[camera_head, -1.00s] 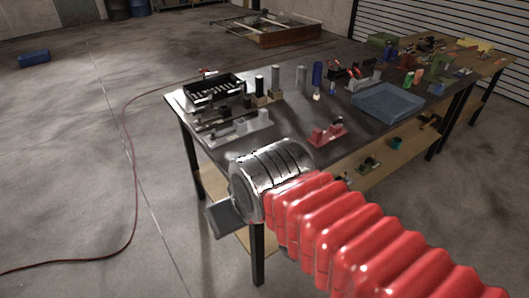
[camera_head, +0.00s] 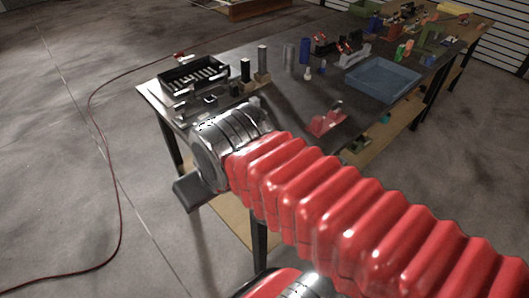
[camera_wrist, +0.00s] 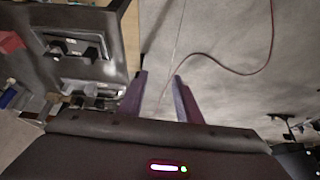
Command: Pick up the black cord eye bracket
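My gripper (camera_wrist: 160,77) shows in the wrist view with its two fingers apart and nothing between them. It is beside the table edge, over the concrete floor. To its left in the wrist view, small dark parts sit on a light grey holder (camera_wrist: 75,45) on the table. One dark block (camera_wrist: 93,53) there may be the black cord eye bracket, but I cannot tell its shape. In the head view a small black part (camera_head: 210,98) stands at the table's near left, partly behind my arm. The gripper fingers are hidden in the head view.
The dark table (camera_head: 285,110) also bears a black tray (camera_head: 193,73), a blue tray (camera_head: 382,80), a red holder (camera_head: 326,120) and several upright cylinders. A red hose (camera_head: 92,120) lies on the floor at left. Open floor lies left of the table.

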